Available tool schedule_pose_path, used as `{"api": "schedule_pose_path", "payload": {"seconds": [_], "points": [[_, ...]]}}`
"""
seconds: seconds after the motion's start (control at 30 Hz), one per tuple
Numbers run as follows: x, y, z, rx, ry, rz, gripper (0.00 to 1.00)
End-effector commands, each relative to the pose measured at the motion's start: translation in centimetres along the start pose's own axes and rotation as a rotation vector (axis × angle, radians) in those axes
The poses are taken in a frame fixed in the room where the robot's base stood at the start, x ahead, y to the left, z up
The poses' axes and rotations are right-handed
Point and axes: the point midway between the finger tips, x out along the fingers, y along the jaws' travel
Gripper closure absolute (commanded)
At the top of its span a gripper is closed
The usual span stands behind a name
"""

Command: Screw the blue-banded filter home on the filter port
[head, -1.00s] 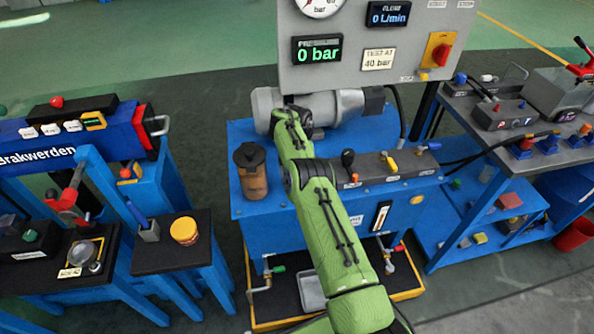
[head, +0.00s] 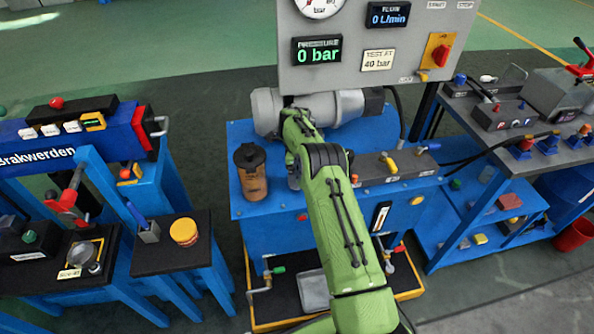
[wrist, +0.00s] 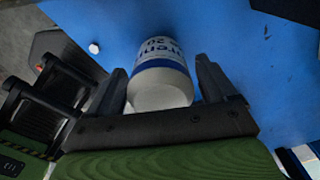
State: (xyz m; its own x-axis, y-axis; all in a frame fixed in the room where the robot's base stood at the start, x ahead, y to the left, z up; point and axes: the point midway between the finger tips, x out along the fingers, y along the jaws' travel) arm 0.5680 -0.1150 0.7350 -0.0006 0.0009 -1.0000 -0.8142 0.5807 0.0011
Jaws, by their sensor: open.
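In the head view my arm hides the gripper and nearly all of the filter, on the blue bench (head: 268,213). I cannot make out the filter port or whether the filter sits on it.
A brown canister with a dark lid (head: 250,172) stands left of my arm. A grey motor (head: 335,106) lies behind, below the gauge panel (head: 345,75), which reads 0 bar. A valve block with yellow levers (head: 395,168) is on the right. A yellow-lidded pot (head: 184,231) stands on a side table.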

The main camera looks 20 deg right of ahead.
Motion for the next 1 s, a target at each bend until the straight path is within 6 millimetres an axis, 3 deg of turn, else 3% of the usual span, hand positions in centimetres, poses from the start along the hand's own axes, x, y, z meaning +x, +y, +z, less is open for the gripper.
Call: {"api": "schedule_pose_path", "payload": {"seconds": [0.3,0.4,0.53,0.67,0.83,1.0], "points": [[-0.11,-0.01,-0.08,-0.51,0.002,0.0,0.15],[-0.08,-0.01,-0.04,-0.609,0.001,0.0,0.15],[-0.06,-0.02,-0.08,-0.883,0.002,0.0,0.15],[-0.02,-0.01,-0.05,-1.029,0.002,0.001,0.15],[0.0,-0.02,-0.08,-1.365,0.002,0.001,0.15],[-0.02,-0.01,-0.05,-1.451,0.001,0.001,0.15]]}}
